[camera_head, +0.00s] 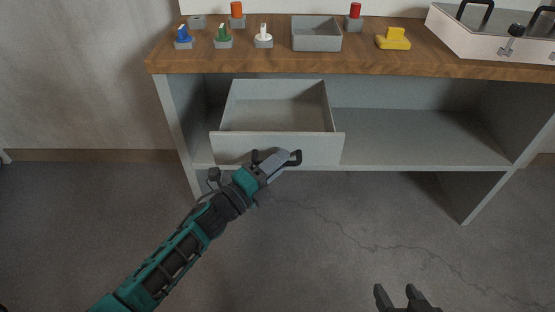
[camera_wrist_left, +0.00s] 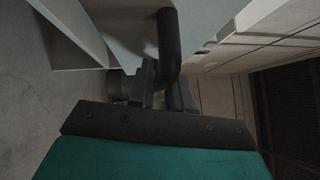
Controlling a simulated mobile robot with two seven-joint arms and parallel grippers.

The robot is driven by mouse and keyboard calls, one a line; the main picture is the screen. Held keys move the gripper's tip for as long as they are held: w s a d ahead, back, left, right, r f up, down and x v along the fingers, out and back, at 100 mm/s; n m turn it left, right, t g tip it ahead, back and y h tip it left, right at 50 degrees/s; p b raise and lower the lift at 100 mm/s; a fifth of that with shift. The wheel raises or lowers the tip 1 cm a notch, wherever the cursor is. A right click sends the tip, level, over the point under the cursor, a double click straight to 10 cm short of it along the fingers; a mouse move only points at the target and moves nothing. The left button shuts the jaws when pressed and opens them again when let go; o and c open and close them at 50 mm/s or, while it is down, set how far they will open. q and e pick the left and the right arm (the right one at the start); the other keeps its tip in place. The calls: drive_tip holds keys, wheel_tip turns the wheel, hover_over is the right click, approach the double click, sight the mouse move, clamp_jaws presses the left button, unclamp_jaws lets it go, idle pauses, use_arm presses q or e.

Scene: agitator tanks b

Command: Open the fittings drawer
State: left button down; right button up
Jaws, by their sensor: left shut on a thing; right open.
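The fittings drawer (camera_head: 240,148) is a light grey drawer under the left part of the wooden bench top. It is pulled well out, and its inside looks empty. Its dark bar handle (camera_head: 296,157) is on the front panel, partly hidden by my left gripper (camera_head: 277,162). My left gripper is shut on the handle. In the left wrist view the dark curved handle (camera_wrist_left: 168,45) runs between the fingers against the pale drawer front. My right gripper (camera_head: 397,292) is at the bottom edge of the head view, open and empty, well away from the drawer.
The bench top (camera_head: 270,63) carries blue, green and white switch-like pieces, a grey tray (camera_head: 316,34), a yellow block (camera_head: 393,39) and a white case (camera_head: 490,35) at right. An open shelf (camera_head: 420,135) lies right of the drawer. The floor in front is clear.

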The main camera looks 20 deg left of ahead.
idle(0.3)
use_arm(q)
drive_tip(key=c, duration=1.1)
unclamp_jaws()
drive_tip(key=shift+c, duration=0.2)
drive_tip(key=shift+s, duration=0.15)
drive_tip(key=p+v, duration=0.1)
drive_tip(key=v, duration=1.1)
drive_tip(key=shift+s+a, duration=0.25)
drive_tip(key=shift+s, duration=0.05)
